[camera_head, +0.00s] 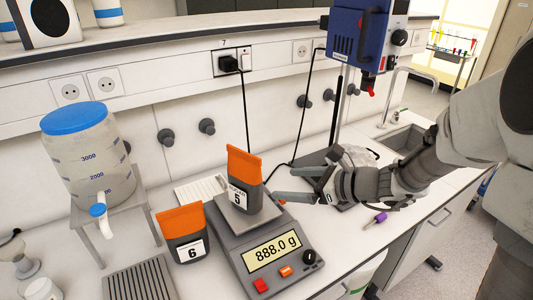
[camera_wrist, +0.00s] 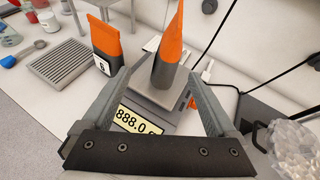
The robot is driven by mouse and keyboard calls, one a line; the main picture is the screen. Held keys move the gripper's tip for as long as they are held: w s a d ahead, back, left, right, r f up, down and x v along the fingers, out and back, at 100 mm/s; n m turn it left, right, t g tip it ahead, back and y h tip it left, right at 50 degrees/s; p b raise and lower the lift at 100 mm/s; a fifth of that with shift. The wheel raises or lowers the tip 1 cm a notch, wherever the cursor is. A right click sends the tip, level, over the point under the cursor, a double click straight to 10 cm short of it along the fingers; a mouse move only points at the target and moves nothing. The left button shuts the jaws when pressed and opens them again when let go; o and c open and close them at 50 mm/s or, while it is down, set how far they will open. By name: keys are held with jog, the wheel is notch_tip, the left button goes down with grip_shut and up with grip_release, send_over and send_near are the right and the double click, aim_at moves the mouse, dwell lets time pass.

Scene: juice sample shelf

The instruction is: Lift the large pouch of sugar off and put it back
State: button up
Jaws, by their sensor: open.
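A grey pouch with an orange top and a label with a 5 (camera_head: 240,189) stands upright on the weighing plate of the scale (camera_head: 225,240). The small text above its number is too blurred to read surely. It also shows in the wrist view (camera_wrist: 171,42), between my finger lines. The scale's display reads 888.0 g. My gripper (camera_head: 274,184) is open and empty, just right of the pouch, fingers pointing at it; I see no contact. In the wrist view, the gripper (camera_wrist: 158,73) has its fingers spread wide. A similar pouch labelled 6 (camera_head: 185,245) stands left of the scale.
A blue-lidded water container (camera_head: 90,160) on a stand is at the left. A slotted grey rack (camera_head: 140,280) lies at the front left. A blue stirrer on a stand (camera_head: 358,40) and a crumpled clear bag (camera_head: 352,158) are behind my gripper. A black cable hangs behind the scale.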

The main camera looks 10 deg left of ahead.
jog(key=w+m, duration=0.2)
jog(key=p, duration=0.2)
send_near(244, 173)
jog(key=shift+t, duration=0.4)
jog(key=shift+w+d+f+x, duration=0.1)
jog(key=shift+d+f+x, duration=0.15)
jog(key=shift+x, duration=1.75)
jog(key=shift+w+d+f+x, duration=0.1)
jog(key=shift+f+x, duration=0.15)
jog(key=shift+x, duration=1.7)
jog(key=shift+w+d+f+x, duration=0.1)
jog(key=shift+d+f+x, duration=0.15)
jog(key=shift+x, duration=1.75)
grip_shut()
jog(key=shift+r, duration=0.15)
